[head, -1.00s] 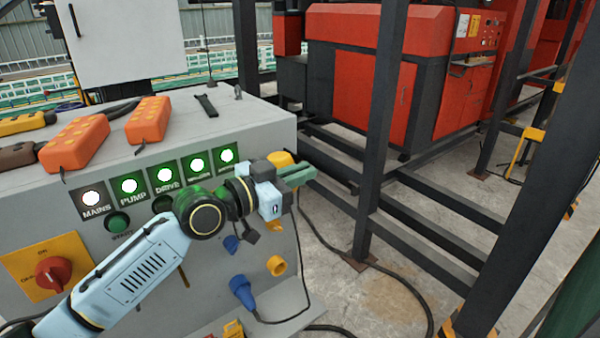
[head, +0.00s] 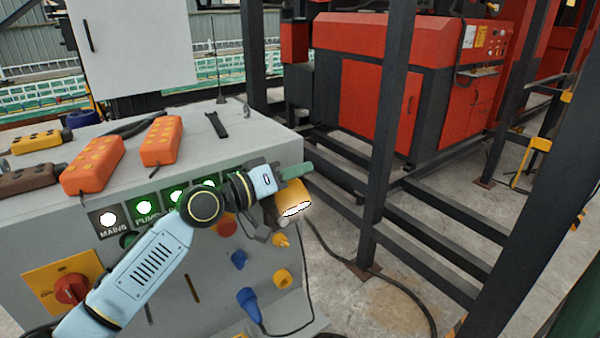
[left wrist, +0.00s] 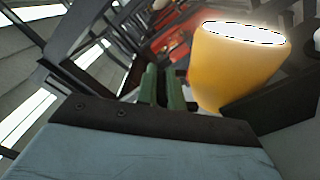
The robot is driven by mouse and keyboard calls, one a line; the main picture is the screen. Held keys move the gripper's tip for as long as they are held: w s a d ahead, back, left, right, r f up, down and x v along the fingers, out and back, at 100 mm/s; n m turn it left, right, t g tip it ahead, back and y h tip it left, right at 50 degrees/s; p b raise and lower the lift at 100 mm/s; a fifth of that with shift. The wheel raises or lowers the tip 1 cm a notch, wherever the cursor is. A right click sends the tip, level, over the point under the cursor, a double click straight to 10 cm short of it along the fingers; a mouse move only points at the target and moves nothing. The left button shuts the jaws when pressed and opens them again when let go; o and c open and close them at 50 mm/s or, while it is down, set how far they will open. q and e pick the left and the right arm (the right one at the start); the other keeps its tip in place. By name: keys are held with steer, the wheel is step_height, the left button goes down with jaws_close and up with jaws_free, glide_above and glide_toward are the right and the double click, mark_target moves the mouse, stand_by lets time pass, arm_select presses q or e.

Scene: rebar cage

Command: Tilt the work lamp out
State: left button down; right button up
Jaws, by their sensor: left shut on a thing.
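The work lamp (head: 292,203) has a yellow housing and a bright white lit face. In the head view it sits at the right front edge of the grey control cabinet, its face showing just below my left gripper. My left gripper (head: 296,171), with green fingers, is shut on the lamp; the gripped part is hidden. In the left wrist view the green fingers (left wrist: 165,86) are close together, and the yellow lamp (left wrist: 228,72) stands right beside them with its lit face toward the top. My right gripper is not in view.
The grey cabinet (head: 210,290) carries lit switches, a red rotary switch (head: 72,289) and blue and yellow sockets. Orange pendants (head: 92,165) lie on its top. Dark steel posts (head: 392,130) stand to the right, with a cable on the floor.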

arm_select(q)
steer(key=shift+w+a+r+n, duration=0.2)
steer(key=shift+w+n, duration=0.05)
steer(key=shift+n, duration=0.25)
steer(key=c, duration=1.8)
jaws_free()
steer(key=b+v, duration=0.2)
steer(key=v, duration=1.1)
steer(key=shift+a, duration=0.2)
